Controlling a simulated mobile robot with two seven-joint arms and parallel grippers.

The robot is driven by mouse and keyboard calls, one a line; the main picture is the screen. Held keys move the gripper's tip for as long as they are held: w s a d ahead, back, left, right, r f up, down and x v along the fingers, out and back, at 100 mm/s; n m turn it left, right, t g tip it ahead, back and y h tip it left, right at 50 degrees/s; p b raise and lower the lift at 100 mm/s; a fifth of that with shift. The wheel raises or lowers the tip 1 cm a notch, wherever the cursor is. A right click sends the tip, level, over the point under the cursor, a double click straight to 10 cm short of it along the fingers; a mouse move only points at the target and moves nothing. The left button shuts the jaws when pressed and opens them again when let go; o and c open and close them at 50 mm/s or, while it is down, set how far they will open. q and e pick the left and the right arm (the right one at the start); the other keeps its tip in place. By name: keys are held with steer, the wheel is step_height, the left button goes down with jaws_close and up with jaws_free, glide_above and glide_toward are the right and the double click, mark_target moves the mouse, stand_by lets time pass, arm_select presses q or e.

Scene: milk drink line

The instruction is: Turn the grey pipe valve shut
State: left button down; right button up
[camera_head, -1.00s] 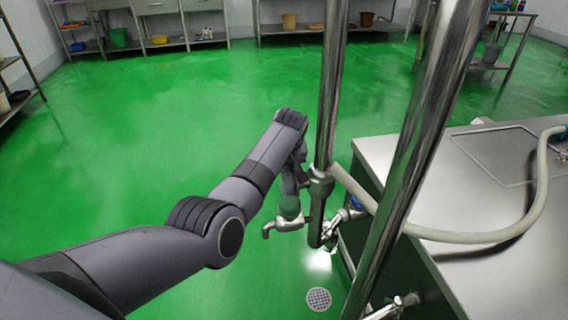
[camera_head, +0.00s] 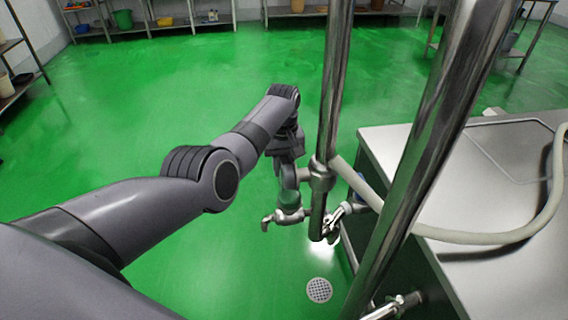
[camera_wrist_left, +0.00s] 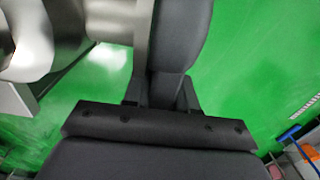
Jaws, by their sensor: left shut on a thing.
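The grey pipe valve (camera_head: 288,213) is a small metal fitting low on the left side of the upright steel pipe. A short spout-like end points left and down. My left gripper (camera_head: 289,160) is just above the valve, beside the pipe, with its fingers largely hidden by the wrist and the pipe. In the left wrist view, my left gripper (camera_wrist_left: 161,92) has its two fingers on either side of a dark grey rounded part, and it is shut on the valve's handle. The handle's exact angle is hard to tell. My right gripper is not in view.
Two tall steel pipes (camera_head: 425,150) stand close to the left arm. A pale hose (camera_head: 480,237) runs over the steel worktop (camera_head: 500,273) at the right. A floor drain (camera_head: 319,290) lies below the valve. The green floor at the left is clear.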

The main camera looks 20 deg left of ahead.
arm_select(q)
steer(key=shift+f, duration=0.1)
steer(key=c, duration=1)
jaws_free()
step_height(320, 180, up, 7)
steer(key=shift+r+p, duration=0.1)
steer(key=shift+p, duration=0.7)
steer(key=shift+w, duration=0.1)
